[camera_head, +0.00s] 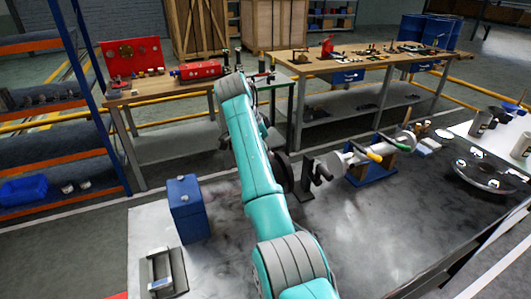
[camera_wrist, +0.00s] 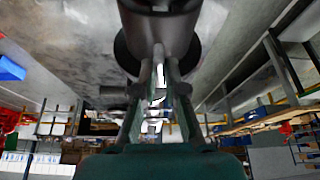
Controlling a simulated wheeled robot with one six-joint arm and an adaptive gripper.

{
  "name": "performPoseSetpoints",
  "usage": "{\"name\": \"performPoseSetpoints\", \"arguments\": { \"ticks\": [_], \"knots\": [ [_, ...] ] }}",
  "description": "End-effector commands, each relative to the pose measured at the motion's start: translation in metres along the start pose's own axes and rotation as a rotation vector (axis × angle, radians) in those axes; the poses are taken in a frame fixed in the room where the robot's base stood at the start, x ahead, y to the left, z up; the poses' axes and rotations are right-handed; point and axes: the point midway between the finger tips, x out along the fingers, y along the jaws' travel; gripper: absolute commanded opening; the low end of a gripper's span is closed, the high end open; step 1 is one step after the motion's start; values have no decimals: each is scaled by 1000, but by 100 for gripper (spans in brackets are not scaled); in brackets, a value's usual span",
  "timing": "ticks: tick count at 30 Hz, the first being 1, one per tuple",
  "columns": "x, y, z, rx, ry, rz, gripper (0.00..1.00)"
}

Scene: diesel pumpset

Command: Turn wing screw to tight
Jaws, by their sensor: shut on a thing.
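In the wrist view, my gripper (camera_wrist: 159,72) reaches up from the bottom of the picture, its two fingers close together on either side of a narrow grey stem. This stem, which looks like the wing screw (camera_wrist: 158,50), runs out of a dark round housing (camera_wrist: 160,24) at the top. The fingers are shut on it. Its wings and thread are not clear, and I cannot tell how tight it sits. In the head view, my teal arm covers the gripper and the screw.
In the head view, a blue box (camera_head: 188,208) stands left of my arm. A shaft assembly on a blue stand (camera_head: 372,170) and a round flanged part (camera_head: 484,172) are to the right on the dark bench (camera_head: 400,225). Wooden workbenches stand behind.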

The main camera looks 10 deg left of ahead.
Motion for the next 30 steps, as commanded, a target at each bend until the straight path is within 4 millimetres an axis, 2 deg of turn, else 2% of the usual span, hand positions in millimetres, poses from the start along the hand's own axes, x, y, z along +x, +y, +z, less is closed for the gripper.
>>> {"name": "performPoseSetpoints", "arguments": {
  "ticks": [17, 18, 21, 30],
  "knots": [
    [1, 0, 2, 30, -2, 16, 0],
    [1, 0, 2, 30, -2, 16, 13],
    [1, 0, 1, 30, -2, 15, 35],
    [0, 0, 1, 30, -1, 14, 35]
  ]
}}
